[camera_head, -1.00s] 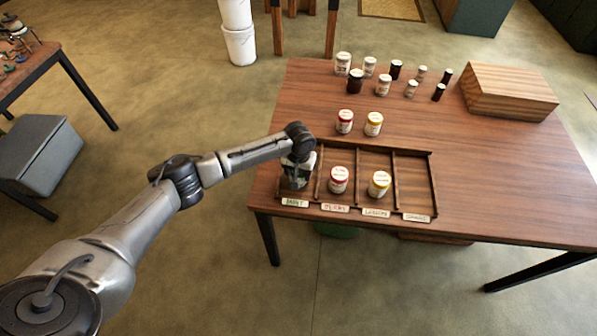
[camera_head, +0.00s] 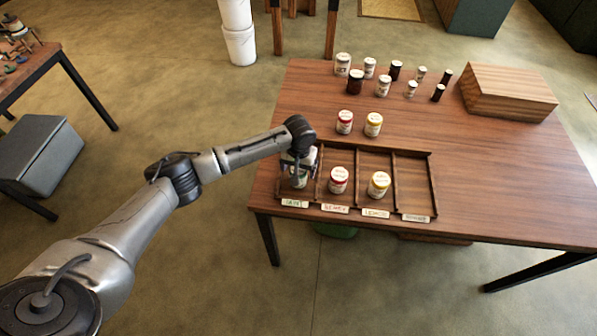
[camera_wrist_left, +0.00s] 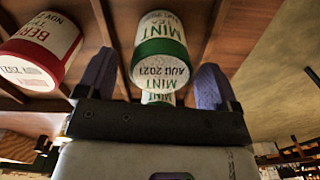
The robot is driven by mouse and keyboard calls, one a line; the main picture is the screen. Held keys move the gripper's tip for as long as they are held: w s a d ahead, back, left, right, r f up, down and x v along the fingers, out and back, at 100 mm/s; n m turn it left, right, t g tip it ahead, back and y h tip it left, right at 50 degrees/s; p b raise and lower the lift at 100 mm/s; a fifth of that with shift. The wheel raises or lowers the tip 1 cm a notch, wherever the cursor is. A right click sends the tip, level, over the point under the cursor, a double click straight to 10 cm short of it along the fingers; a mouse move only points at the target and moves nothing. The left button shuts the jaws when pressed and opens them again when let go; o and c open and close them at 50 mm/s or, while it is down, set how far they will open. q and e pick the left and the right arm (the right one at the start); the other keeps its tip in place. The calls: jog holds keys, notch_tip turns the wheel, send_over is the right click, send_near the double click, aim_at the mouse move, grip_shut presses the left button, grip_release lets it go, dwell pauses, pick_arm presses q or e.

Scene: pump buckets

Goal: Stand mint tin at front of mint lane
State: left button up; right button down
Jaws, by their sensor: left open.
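The white mint tin with a green band (camera_wrist_left: 160,50) stands in the leftmost, mint lane; in the head view the tin (camera_head: 299,181) shows partly, under my gripper. My left gripper (camera_head: 300,162) is over that lane. In the left wrist view its two fingers (camera_wrist_left: 155,82) are spread apart, with the tin beyond and between them. My right gripper is not in view.
The wooden lane rack (camera_head: 434,185) has name cards along its front. Several jars and a wooden box (camera_head: 508,90) stand farther back.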

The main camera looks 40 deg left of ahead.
pick_arm(q)
notch_tip(320, 180, up, 9)
jog(key=shift+r+p, duration=0.1)
jog(key=shift+p, duration=0.3)
jog(key=s+d+f+m+t+h, duration=0.1)
jog(key=s+d+f+m, duration=0.2)
jog(key=s+d+f, duration=0.45)
jog(key=s+d+f+m+t+h, duration=0.1)
jog(key=s+d+f+m, duration=0.3)
jog(key=s+d, duration=0.55)
jog(key=s+a+r, duration=0.1)
jog(key=s, duration=0.8)
jog(key=s+a+r+t+y, duration=0.1)
jog(key=s+a, duration=0.1)
jog(key=s, duration=0.7)
jog(key=shift+a+t+y, duration=0.25)
jog(key=shift+t+y, duration=0.05)
jog(key=shift+f, duration=0.1)
